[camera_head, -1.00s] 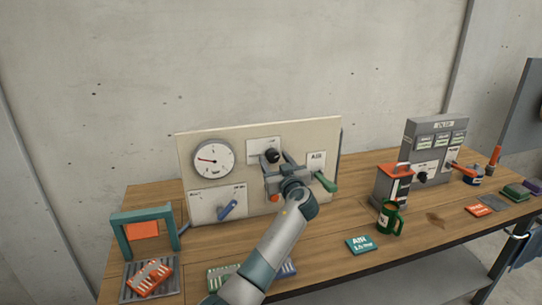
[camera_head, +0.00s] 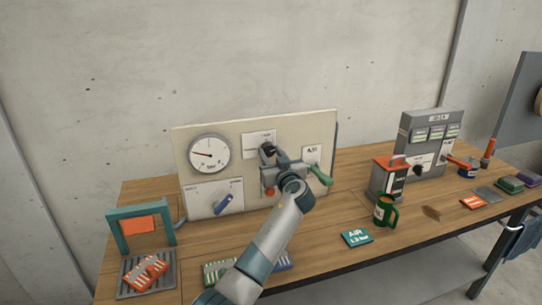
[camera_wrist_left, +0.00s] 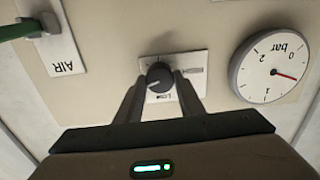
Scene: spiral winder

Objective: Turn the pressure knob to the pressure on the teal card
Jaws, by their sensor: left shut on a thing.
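The black pressure knob (camera_head: 267,149) is on a white plate on the upright beige panel. It also shows in the left wrist view (camera_wrist_left: 159,76). My left gripper (camera_head: 270,156) is shut on the knob, with one finger on each side in the left wrist view (camera_wrist_left: 158,84). The round gauge (camera_head: 209,154) is left of the knob. Its red needle points left, between 0 and 1 bar. It appears upside down in the left wrist view (camera_wrist_left: 270,70). The teal card (camera_head: 357,238) lies at the table's front and appears to read "AIR 1.2 bar". My right gripper is not in view.
A green-handled AIR lever (camera_head: 321,174) is close to the right of my gripper. A green mug (camera_head: 385,211) and a red-topped grey box (camera_head: 388,180) stand to the right. A teal frame (camera_head: 142,229) stands at the left.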

